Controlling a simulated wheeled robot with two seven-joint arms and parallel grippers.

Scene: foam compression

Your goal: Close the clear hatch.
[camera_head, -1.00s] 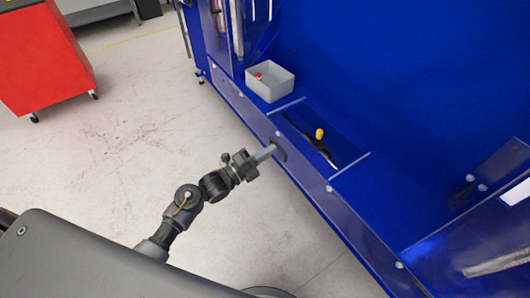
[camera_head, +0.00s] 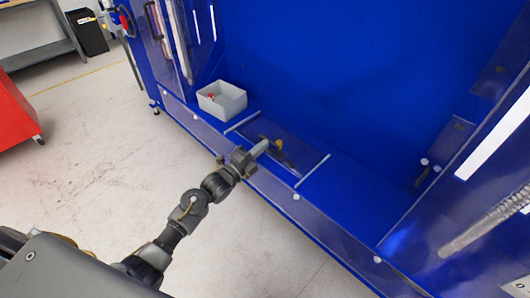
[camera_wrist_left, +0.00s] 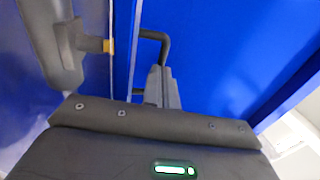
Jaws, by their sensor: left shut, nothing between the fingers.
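My left gripper (camera_head: 263,146) is shut and empty over the front of the blue machine, between two pale rails. A clear-looking panel (camera_head: 303,153) lies between those rails; I take it as the hatch, and cannot tell how far it stands open. A dark lever with a yellow knob (camera_head: 278,143) is just behind my fingertips. In the left wrist view my shut fingers (camera_wrist_left: 164,75) are close to a dark bent handle (camera_wrist_left: 160,37); contact cannot be told. A dark part with a yellow tip (camera_wrist_left: 107,46) is left of them. My right gripper is not in view.
A grey bin (camera_head: 222,100) with a small red thing stands on the ledge left of the rails. A clear strip (camera_head: 257,187) with bolts runs along the front edge. Clear panels rise at left and right (camera_head: 490,190). A red cabinet (camera_head: 14,115) stands far left; the floor is open.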

